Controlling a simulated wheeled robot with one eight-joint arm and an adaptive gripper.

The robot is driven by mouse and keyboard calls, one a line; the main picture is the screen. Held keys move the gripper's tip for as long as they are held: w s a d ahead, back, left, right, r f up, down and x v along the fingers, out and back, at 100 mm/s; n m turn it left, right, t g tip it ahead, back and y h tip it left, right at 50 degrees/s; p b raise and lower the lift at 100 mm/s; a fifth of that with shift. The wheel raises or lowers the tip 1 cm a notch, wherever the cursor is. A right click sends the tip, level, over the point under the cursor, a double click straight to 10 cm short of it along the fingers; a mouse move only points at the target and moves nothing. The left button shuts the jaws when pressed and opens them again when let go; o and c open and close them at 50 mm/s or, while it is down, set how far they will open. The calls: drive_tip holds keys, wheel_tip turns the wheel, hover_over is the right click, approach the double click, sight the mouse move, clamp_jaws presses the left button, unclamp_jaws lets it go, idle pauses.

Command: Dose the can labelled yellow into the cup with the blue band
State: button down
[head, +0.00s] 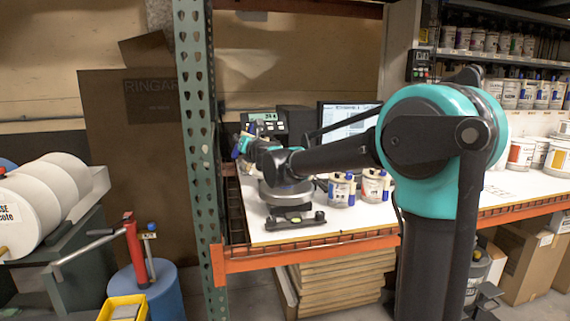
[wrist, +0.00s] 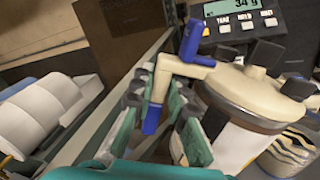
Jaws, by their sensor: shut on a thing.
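In the wrist view, my gripper (wrist: 155,112) is shut around the cream handle (wrist: 163,82) with blue ends, at the lid of a can (wrist: 232,135). In the head view my gripper (head: 246,143) is at the far left of the table, small and partly hidden by my arm. I cannot make out the cup with the blue band.
A scale display (head: 264,122) stands behind; in the wrist view the display (wrist: 240,8) seems to read 34 g. Two cans (head: 341,190) with cream and blue lids stand on the white table (head: 380,222). A green post (head: 196,150) rises at its left edge. Shelved cans stand right.

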sight(248, 131)
drive_tip(key=shift+m, duration=0.9)
drive_tip(key=shift+w+d+r+p, duration=0.25)
drive_tip(key=shift+d+r, duration=0.15)
drive_tip(key=shift+r, duration=0.25)
drive_tip(key=shift+w+d+r+p, duration=0.15)
drive_tip(key=shift+d+r+p, duration=0.2)
drive_tip(key=shift+r, duration=0.35)
drive_tip(key=shift+w+d+r+p, duration=0.2)
drive_tip(key=shift+d+r, duration=0.2)
drive_tip(key=shift+r, duration=0.25)
